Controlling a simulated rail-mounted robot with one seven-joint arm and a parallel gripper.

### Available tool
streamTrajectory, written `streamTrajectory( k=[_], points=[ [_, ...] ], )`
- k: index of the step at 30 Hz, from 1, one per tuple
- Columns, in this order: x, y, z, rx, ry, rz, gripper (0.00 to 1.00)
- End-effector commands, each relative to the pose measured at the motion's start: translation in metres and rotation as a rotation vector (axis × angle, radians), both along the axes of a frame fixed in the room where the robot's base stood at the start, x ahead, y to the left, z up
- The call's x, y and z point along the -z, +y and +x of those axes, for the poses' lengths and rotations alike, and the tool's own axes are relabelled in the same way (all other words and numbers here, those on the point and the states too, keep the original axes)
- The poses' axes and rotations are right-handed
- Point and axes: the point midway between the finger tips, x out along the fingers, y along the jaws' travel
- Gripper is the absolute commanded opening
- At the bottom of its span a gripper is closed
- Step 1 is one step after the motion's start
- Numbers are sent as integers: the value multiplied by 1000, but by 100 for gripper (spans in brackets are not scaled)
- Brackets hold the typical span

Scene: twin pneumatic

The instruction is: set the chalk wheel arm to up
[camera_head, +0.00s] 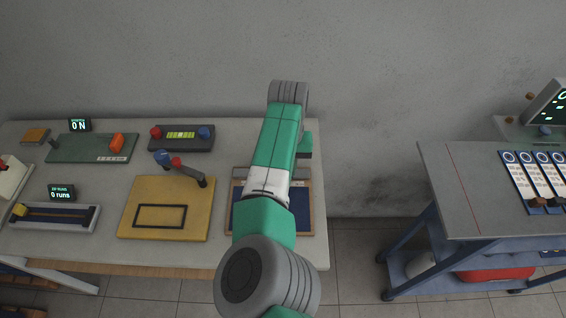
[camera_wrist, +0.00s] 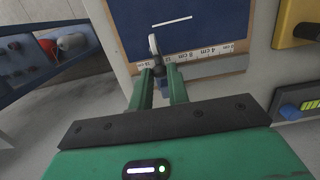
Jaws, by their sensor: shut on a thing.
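A dark blue board (camera_wrist: 205,30) with a white line drawn on it and a ruler strip (camera_wrist: 205,54) along its edge fills the top of the wrist view. The board (camera_head: 304,222) also shows in the head view, partly behind my arm. My gripper (camera_wrist: 161,74) is shut on a small dark piece at the board's ruler edge, which looks like the chalk wheel arm. A thin pale wheel (camera_wrist: 153,45) stands just beyond the fingertips, over the board. The held part is mostly hidden between the fingers, and my arm hides the gripper in the head view.
A yellow panel (camera_head: 195,222) with a blue-and-red-knobbed lever (camera_head: 180,166) stands left of the board. A dark box with red and blue knobs (camera_head: 181,135) lies behind it. A second table (camera_head: 460,195) stands right across a floor gap.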

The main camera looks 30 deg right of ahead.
Motion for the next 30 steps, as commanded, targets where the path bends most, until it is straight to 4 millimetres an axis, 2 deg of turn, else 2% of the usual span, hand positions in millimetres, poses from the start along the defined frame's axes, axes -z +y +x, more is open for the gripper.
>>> streamTrajectory(
  k=[2, 3, 6, 14, 17, 24, 30],
  points=[
    [2, 1, -1, 0, 4, 2, 0],
    [2, 1, -1, 0, 4, 2, 23],
    [2, 1, -1, 0, 4, 2, 39],
    [0, 0, -1, 0, 4, 2, 39],
    [-13, 0, 0, 0, 3, 1, 39],
    [-61, -3, 5, 1, 2, 0, 39],
    [-76, -4, 6, 0, 4, 2, 39]
  ],
)
